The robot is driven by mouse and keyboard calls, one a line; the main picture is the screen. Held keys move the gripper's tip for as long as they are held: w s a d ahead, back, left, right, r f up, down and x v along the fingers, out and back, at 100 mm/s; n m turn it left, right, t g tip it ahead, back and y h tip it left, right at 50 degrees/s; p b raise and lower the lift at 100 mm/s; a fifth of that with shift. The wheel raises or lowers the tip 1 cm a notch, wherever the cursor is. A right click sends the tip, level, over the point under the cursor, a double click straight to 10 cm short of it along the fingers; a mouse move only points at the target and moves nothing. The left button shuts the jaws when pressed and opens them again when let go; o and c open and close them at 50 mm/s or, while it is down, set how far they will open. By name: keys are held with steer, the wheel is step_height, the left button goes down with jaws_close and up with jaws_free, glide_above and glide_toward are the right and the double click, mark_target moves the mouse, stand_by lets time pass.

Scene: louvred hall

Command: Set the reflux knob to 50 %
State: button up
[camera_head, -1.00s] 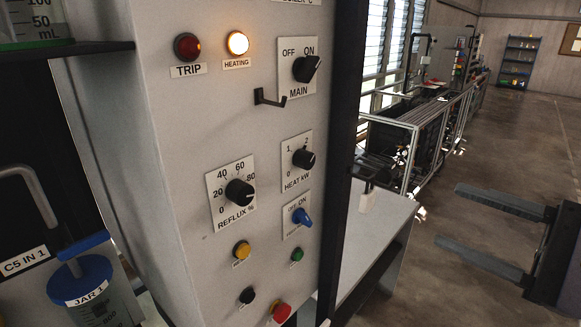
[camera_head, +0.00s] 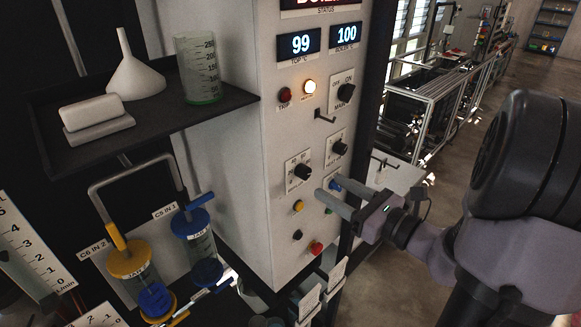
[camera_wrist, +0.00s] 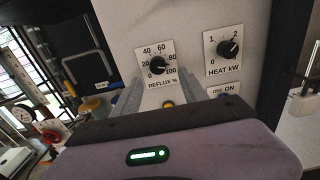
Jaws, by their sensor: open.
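The reflux knob (camera_head: 303,172) is a black round knob on a white scale plate on the front of the grey panel. It also shows in the wrist view (camera_wrist: 158,66), where its pointer appears to point right, at the 80–100 end of the scale; the exact value is hard to read. My gripper (camera_head: 327,190) is open, with its fingers towards the panel, just below and right of the knob in the head view. In the wrist view the fingers (camera_wrist: 160,84) stand apart, left and right below the knob, with nothing between them. I cannot tell the gap to the panel.
A black hook (camera_head: 325,116) sticks out above. A shelf (camera_head: 222,105) with a funnel and beaker juts out left of the panel.

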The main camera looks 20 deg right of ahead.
mark_target(307, 175)
steer(key=shift+p+x, duration=0.75)
steer(key=shift+x, duration=3.05)
steer(key=shift+a, duration=0.2)
jaws_close()
